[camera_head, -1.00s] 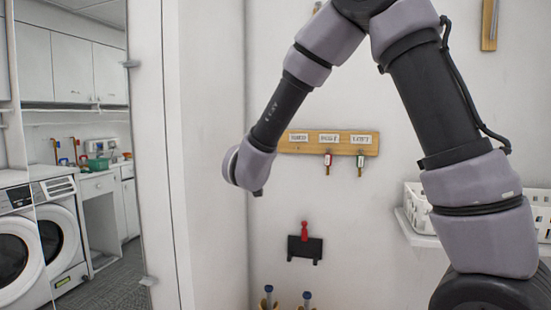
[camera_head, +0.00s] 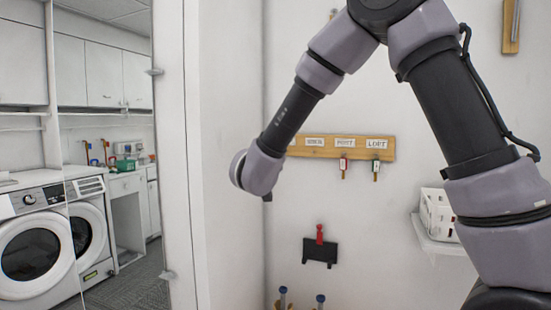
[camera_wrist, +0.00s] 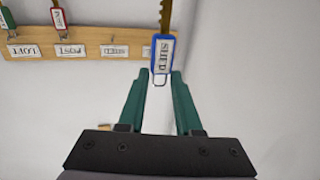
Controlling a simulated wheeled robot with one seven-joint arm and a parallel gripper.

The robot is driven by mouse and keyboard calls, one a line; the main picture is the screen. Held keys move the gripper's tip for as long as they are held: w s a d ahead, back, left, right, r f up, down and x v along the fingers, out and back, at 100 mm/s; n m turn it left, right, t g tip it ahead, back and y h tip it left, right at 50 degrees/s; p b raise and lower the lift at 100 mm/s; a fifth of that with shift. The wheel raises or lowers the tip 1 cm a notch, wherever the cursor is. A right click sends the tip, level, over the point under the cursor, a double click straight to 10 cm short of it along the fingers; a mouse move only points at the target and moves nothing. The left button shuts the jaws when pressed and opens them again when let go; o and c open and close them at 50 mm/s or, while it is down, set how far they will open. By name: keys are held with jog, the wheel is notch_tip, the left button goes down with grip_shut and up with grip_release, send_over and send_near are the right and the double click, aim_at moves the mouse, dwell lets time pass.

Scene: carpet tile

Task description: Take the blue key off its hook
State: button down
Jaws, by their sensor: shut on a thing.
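A blue key tag (camera_wrist: 161,52) lettered SHED, with its brass key (camera_wrist: 166,15), is at the tips of my gripper (camera_wrist: 158,78) in the wrist view. The gripper is shut on it; its wire ring shows between the green fingertips. In that upside-down view the key appears in front of the end of the wooden hook board (camera_wrist: 85,42). The board also shows in the head view (camera_head: 330,153), its left end hidden by my arm. My wrist hides the fingers and the blue key there. Whether the ring touches a hook is unclear.
A red key tag (camera_head: 343,165) and a green-edged one (camera_head: 376,168) hang under the board. Below is a black wall holder (camera_head: 321,252) with a red item. A white basket (camera_head: 438,215) stands on a shelf at right. A side wall lies close left.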

jog(key=shift+s+a, duration=0.25)
jog(key=shift+s, duration=0.4)
jog(key=shift+s+a, duration=0.2)
jog(key=shift+s, duration=0.4)
jog(key=shift+d, duration=0.1)
